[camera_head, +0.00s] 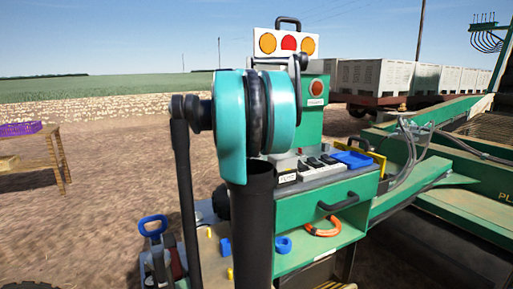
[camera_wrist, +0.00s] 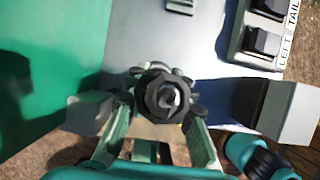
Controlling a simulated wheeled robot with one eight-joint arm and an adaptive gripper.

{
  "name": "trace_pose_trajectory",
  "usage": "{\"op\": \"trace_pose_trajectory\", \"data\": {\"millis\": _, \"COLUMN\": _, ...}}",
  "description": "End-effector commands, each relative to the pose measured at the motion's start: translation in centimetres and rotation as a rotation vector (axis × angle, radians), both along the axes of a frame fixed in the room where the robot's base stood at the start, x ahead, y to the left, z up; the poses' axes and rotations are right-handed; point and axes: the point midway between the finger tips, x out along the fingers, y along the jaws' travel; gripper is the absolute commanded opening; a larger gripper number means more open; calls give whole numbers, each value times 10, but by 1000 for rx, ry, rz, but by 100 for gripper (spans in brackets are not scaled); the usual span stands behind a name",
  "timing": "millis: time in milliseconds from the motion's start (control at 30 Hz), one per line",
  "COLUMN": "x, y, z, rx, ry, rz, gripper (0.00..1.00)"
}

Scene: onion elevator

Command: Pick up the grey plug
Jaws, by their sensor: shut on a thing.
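In the wrist view a round dark-grey plug (camera_wrist: 165,93), seen end-on with a paler centre, sits in the middle of my gripper (camera_wrist: 163,112). My gripper is shut on it, with linkage on both sides. The plug is in front of a pale grey panel surface (camera_wrist: 215,55); I cannot tell whether it touches it. In the head view my teal and black arm stands in front of the green control cabinet and hides my gripper and the plug.
Dark switches (camera_wrist: 262,42) labelled LEFT and TAIL are at the wrist view's upper right. In the head view, a blue tray (camera_head: 352,159) lies on the cabinet top, with an orange ring (camera_head: 322,229) on the shelf below. A wooden table (camera_head: 45,160) stands far left.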

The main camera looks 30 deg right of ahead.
Motion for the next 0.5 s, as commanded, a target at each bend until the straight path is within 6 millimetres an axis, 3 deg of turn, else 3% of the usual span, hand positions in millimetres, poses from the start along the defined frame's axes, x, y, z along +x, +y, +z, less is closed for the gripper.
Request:
{"op": "trace_pose_trajectory", "data": {"millis": 167, "x": 0, "y": 0, "z": 9, "rx": 0, "ry": 0, "rz": 0, "gripper": 0}}
{"op": "trace_pose_trajectory", "data": {"millis": 367, "x": 0, "y": 0, "z": 35, "rx": 0, "ry": 0, "rz": 0, "gripper": 0}}
{"op": "trace_pose_trajectory", "data": {"millis": 500, "x": 2, "y": 28, "z": 35, "rx": 0, "ry": 1, "rz": 5, "gripper": 0}}
